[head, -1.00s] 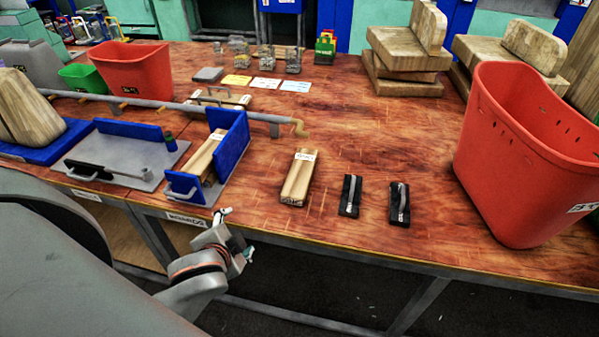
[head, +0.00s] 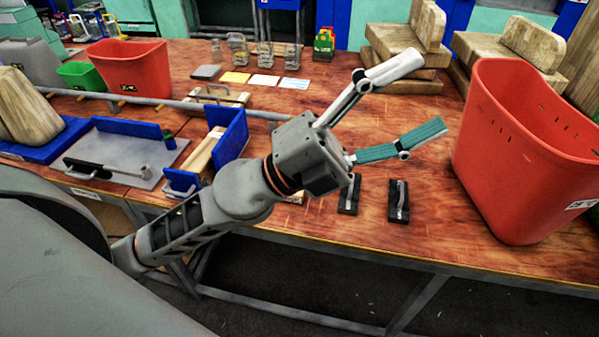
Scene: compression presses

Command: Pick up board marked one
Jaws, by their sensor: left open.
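My left gripper (head: 422,97) is high over the middle of the table. Its two fingers are spread wide, with nothing between them. A pale wooden board (head: 203,153) lies in the blue-walled holder (head: 232,140) left of the gripper. Another wooden board (head: 293,199) on the table is almost wholly hidden behind my left wrist; only a sliver shows below it. I cannot read the number on either board in the head view. My right gripper is not in view.
Two black blocks with metal handles, a left one (head: 348,194) and a right one (head: 399,201), stand near the front edge. A tall red bin (head: 515,160) stands at the right. Large wooden blocks (head: 400,45) are stacked at the back. Cards and glass jars sit behind the rail.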

